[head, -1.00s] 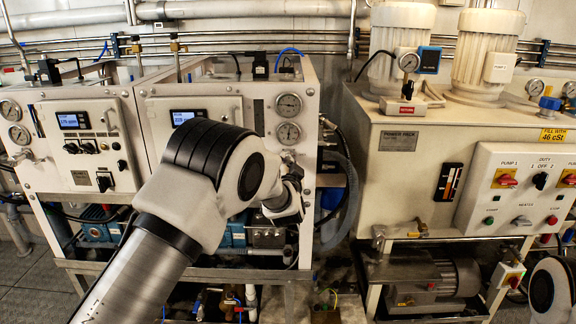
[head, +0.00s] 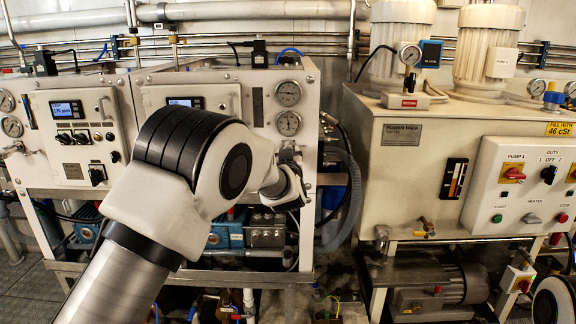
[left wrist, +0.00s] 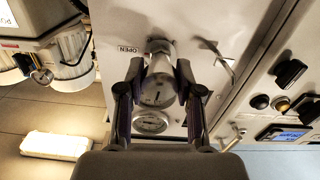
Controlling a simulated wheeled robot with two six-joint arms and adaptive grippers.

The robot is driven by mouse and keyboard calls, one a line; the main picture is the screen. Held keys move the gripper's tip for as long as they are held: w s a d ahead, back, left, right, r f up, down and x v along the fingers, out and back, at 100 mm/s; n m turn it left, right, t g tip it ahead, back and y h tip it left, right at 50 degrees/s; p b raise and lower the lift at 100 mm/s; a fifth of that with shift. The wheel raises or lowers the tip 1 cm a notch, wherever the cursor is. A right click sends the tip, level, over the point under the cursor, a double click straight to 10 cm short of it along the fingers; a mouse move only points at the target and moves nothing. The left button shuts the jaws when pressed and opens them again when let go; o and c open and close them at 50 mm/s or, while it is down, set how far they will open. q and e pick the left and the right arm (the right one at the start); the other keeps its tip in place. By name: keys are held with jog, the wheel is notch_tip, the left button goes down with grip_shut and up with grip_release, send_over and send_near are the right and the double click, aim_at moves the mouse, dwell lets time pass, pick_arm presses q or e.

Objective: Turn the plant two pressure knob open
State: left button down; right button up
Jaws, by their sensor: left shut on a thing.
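The pressure knob (left wrist: 158,84) is a grey metal cylinder with a dark mark on its face, next to an "OPEN" label, in the left wrist view. My left gripper (left wrist: 160,72) has one finger on each side of the knob and is shut on it. In the head view my left gripper (head: 291,166) is at the right edge of the middle white panel (head: 262,150), below two round gauges (head: 289,108). My own wrist hides most of the knob there. My right gripper is out of view.
A similar white panel (head: 72,170) with a display and black knobs stands at left. Hoses (head: 350,190) run right of the middle panel. The power pack tank (head: 400,160) and its switch panel (head: 522,180) stand at right.

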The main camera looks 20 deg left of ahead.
pick_arm(q)
jog(key=n+b, duration=0.6)
jog(key=n, duration=0.1)
jog(key=shift+f+b, duration=0.1)
jog(key=shift+b, duration=0.2)
jog(key=n+b, duration=0.3)
jog(key=n, duration=0.1)
jog(key=n+b, duration=0.3)
jog(key=shift+n, duration=0.4)
jog(key=n+b, duration=0.5)
jog(key=n, duration=0.2)
jog(key=shift+b, duration=0.35)
jog(key=n+b, duration=0.2)
jog(key=n, duration=0.1)
jog(key=shift+n, duration=0.3)
jog(key=shift+n+b, duration=0.6)
jog(key=shift+n, duration=0.7)
